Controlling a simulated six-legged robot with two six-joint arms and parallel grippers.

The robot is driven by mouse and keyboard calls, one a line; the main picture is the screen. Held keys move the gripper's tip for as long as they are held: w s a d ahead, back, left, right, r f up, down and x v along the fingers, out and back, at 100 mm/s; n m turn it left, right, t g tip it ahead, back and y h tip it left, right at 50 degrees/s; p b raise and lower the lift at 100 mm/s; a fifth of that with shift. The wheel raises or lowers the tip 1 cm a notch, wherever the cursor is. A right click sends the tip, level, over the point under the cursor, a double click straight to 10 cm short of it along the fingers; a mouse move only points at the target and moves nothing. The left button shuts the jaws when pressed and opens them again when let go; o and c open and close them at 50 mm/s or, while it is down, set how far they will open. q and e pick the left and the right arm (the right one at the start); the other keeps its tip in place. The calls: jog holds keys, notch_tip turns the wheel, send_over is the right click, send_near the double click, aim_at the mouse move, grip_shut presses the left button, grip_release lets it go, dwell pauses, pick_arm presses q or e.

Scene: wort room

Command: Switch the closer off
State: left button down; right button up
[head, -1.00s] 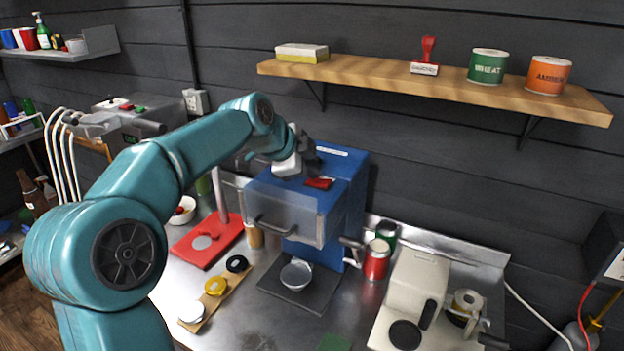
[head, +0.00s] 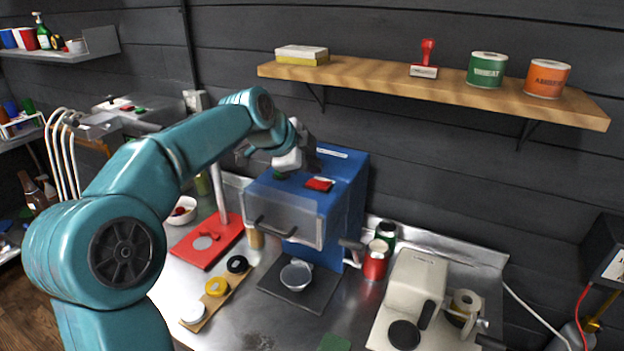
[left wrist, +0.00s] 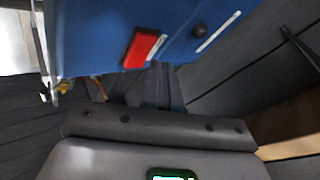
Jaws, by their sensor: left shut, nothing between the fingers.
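The closer (head: 345,200) is a blue machine with a clear front guard (head: 285,218) and a front handle. A red rocker switch (head: 320,184) sits on its top face, and a bit of green (head: 280,175) shows to its left. My right gripper is not in view.
A wooden shelf (head: 440,85) with tins and a stamp hangs above. A red stand (head: 208,243) is left of the closer. Red and green cans (head: 376,260) and a cream machine (head: 415,285) are to its right. A bowl (head: 296,275) sits below the guard.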

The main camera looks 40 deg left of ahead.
aim_at(313, 185)
pick_arm(q)
notch_tip(313, 185, up, 3)
jog(key=shift+d+f+p, duration=0.1)
jog(key=shift+d+p, duration=0.05)
jog(key=shift+p, duration=0.85)
jog(key=shift+d+r+p, duration=0.15)
jog(key=shift+r+p, duration=0.35)
jog(key=shift+r, duration=0.55)
jog(key=shift+s+f, duration=0.1)
